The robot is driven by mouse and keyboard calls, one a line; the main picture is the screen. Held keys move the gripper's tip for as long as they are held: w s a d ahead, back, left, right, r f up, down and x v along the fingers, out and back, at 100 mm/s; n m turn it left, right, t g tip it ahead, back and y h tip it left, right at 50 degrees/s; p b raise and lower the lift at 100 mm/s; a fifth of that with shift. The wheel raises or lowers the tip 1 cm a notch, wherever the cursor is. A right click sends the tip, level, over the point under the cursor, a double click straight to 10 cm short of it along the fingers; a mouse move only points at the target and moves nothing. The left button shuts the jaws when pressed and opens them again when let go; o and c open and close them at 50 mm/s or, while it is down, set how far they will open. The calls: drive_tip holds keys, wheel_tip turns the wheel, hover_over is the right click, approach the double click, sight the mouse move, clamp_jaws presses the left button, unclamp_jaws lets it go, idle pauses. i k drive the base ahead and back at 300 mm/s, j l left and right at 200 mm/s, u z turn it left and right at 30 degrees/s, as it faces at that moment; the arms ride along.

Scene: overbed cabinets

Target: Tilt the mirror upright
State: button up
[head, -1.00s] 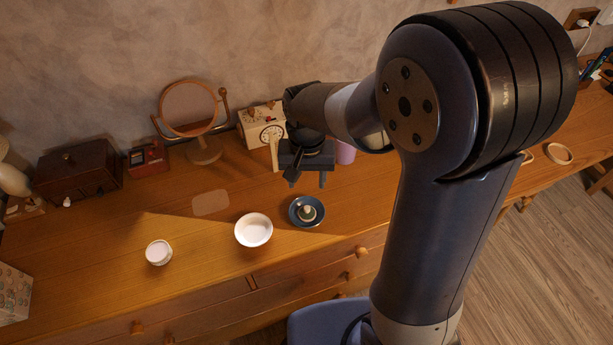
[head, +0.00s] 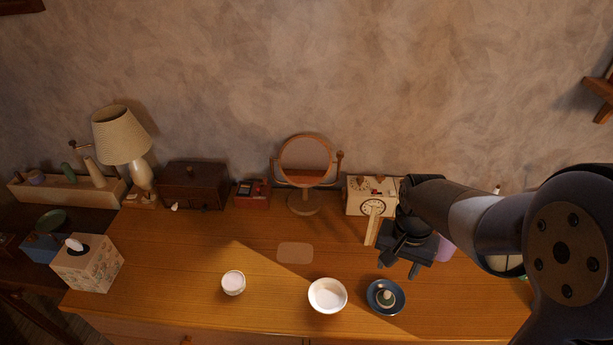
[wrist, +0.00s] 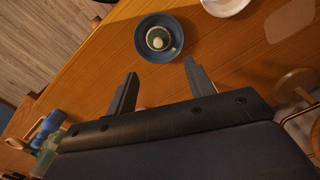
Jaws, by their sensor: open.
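The round mirror (head: 306,160) with a wooden frame stands on a round wooden base (head: 304,203) at the back of the dresser top, against the wall. It hangs between side supports; its exact tilt is hard to tell. In the wrist view part of the mirror's base (wrist: 297,84) shows at the right edge. My gripper (head: 400,270) is open and empty, to the right of the mirror and in front of the cream clock box. In the wrist view its two fingers (wrist: 160,82) are spread apart above the wooden top, with nothing between them.
A cream clock box (head: 370,190) stands between mirror and gripper. A red box (head: 252,194) and dark chest (head: 193,186) stand left of the mirror. A white bowl (head: 327,295), blue dish (head: 385,297) and small white jar (head: 233,283) lie in front. Space before the mirror is clear.

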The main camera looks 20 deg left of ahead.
sight(305, 161)
drive_tip(key=k+j, duration=0.1)
drive_tip(key=j, duration=0.35)
drive_tip(key=j+z, duration=0.1)
drive_tip(key=j, duration=0.3)
drive_tip(key=k+j, duration=0.15)
drive_tip(key=j, duration=0.3)
drive_tip(key=k+j+z, duration=0.1)
drive_tip(key=j, duration=0.3)
